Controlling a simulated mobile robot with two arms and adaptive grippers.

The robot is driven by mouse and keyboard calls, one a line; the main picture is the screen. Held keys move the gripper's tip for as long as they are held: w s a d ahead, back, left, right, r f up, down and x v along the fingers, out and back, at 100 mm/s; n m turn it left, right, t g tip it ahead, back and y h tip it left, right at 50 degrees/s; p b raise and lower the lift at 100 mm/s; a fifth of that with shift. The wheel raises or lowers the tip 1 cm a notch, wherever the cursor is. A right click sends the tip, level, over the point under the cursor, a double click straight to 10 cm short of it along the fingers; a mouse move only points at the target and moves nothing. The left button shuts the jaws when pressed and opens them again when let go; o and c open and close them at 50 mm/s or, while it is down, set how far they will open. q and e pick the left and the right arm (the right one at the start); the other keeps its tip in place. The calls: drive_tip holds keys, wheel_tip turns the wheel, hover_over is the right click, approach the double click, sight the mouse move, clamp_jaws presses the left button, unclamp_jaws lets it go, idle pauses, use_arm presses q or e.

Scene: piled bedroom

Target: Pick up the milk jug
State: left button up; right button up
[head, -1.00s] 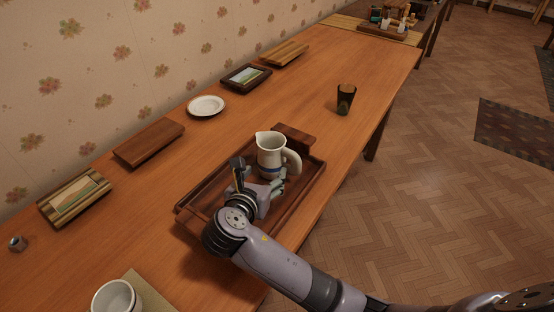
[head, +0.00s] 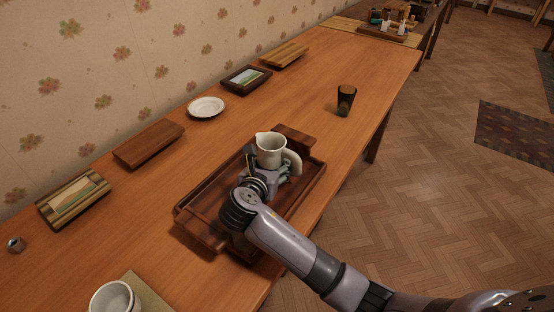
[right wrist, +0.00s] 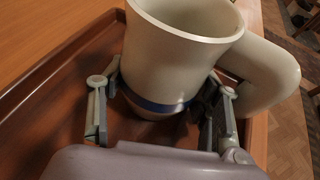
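The milk jug (head: 270,148) is cream-white with a spout at the left and a handle at the right. It stands upright in the wooden tray (head: 190,218) on the long table. My right gripper (head: 268,174) is low against the jug's near side. In the right wrist view the jug (right wrist: 180,55) fills the middle, with a blue band near its base. The right gripper's fingers (right wrist: 160,112) stand apart on either side of the jug's lower body, the right one close to the handle. A small gap shows at the left finger. The left gripper is not in view.
A dark glass (head: 345,100) stands to the right of the tray. A white plate (head: 206,107), a brown board (head: 149,143) and picture frames line the wall side. A white cup (head: 114,299) is at the near left. The table between the glass and plate is clear.

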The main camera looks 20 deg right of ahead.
clamp_jaws()
idle(0.5)
drive_tip(key=shift+r, duration=0.1)
